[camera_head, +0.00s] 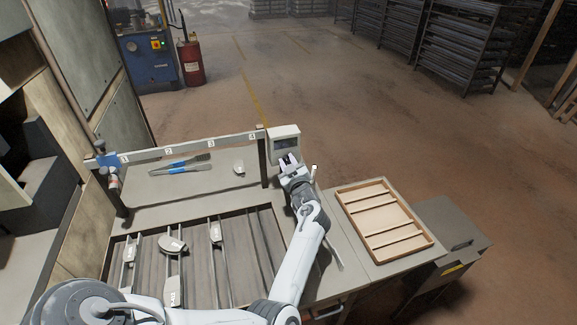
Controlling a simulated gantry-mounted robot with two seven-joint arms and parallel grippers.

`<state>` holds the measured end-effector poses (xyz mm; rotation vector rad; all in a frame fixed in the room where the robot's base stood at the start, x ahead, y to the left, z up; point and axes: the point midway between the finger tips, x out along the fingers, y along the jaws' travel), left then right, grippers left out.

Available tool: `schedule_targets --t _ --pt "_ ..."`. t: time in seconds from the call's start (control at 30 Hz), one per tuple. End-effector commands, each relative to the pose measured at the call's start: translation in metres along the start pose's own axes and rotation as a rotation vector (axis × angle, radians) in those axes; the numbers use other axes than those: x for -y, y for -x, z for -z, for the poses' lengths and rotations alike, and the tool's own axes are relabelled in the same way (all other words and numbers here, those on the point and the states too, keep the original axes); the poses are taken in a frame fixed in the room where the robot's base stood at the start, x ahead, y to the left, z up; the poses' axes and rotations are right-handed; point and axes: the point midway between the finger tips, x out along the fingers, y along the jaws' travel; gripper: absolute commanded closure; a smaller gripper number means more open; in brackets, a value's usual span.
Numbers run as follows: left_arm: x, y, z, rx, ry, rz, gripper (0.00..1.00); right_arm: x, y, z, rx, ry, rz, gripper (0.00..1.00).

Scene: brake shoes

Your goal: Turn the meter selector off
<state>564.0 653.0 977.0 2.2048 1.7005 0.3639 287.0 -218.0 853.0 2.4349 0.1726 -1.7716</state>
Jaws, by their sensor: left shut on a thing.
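The meter (285,136) is a pale grey box with a dark display, mounted at the right end of the numbered rail. My left arm reaches up from the bottom of the head view. Its gripper (288,162) is at the lower front of the meter, just under the display. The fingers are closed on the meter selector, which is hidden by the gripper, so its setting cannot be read. My right gripper is not in view.
A wooden tray (426,237) with dividers lies on the bench to the right. Blue-handled tools (180,167) and a small pale part (239,168) lie behind the rail. Several shoe-like parts sit on rails in the recessed tray (262,232). A thin rod (334,256) lies right of my forearm.

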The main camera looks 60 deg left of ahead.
Motion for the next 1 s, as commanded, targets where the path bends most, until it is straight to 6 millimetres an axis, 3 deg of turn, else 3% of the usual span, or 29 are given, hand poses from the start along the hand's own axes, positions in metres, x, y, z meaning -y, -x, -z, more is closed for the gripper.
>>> schedule_targets --t 0.4,1.0 --pt "0.001 0.0 0.001 -0.003 0.243 0.0 1.0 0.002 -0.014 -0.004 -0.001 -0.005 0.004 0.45" --pt "0.001 0.0 0.001 -0.003 0.294 -0.001 1.0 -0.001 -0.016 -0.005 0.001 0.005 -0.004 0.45"
